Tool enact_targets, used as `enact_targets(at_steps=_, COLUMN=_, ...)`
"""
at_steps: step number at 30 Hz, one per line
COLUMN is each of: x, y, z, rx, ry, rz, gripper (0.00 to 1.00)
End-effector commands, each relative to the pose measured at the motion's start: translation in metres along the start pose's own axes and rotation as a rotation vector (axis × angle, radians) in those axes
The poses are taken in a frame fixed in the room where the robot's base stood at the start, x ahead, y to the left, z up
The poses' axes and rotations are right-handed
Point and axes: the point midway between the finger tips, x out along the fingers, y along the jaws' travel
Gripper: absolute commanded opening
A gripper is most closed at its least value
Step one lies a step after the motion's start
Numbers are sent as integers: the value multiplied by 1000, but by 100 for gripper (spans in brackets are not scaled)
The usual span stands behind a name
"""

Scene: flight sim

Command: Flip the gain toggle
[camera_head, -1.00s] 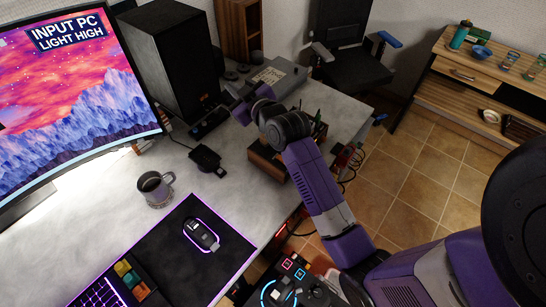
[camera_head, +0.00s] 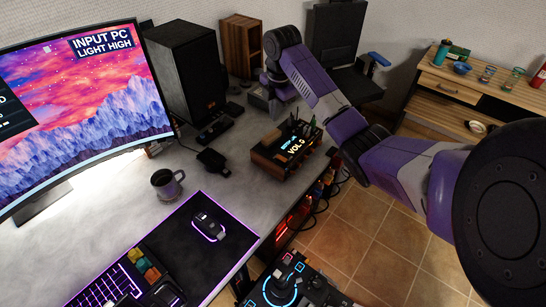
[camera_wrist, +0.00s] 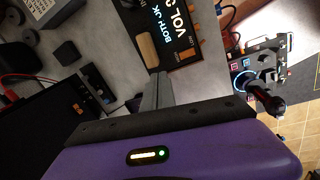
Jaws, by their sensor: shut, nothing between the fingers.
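The wooden-cased audio box (camera_head: 268,157) stands on the desk near its right edge. Its lit display reads "VOL 0". In the wrist view the box's dark face (camera_wrist: 178,50) is at the top, with "VOL" and "BOTH JK" text and small orange-tipped controls (camera_wrist: 200,41) along one edge. I cannot tell which control is the gain toggle. My gripper (camera_wrist: 158,78) is shut and empty, its fingers pointing toward the box; contact is not clear. In the head view my arm bends over behind the box, and the fingertips cannot be made out.
A black speaker (camera_head: 185,70) and a wooden holder (camera_head: 240,48) stand at the back. A mug (camera_head: 165,183) and a black gadget (camera_head: 213,162) sit left of the box. A joystick panel (camera_head: 285,288) is at the front. Open grey desk lies between.

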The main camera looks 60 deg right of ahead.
Motion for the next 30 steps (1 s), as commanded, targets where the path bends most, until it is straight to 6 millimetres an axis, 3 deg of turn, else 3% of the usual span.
enact_targets(at_steps=3, x=0, y=-24, z=-3, rx=-110, ry=26, rz=-100, gripper=0)
enact_targets(at_steps=6, x=-1, y=-33, z=-4, rx=-167, ry=36, rz=-134, gripper=0)
enact_targets(at_steps=20, x=2, y=-33, z=-5, rx=-194, ry=38, rz=-132, gripper=0)
enact_targets(at_steps=30, x=47, y=-39, z=-7, rx=-193, ry=39, rz=-132, gripper=0)
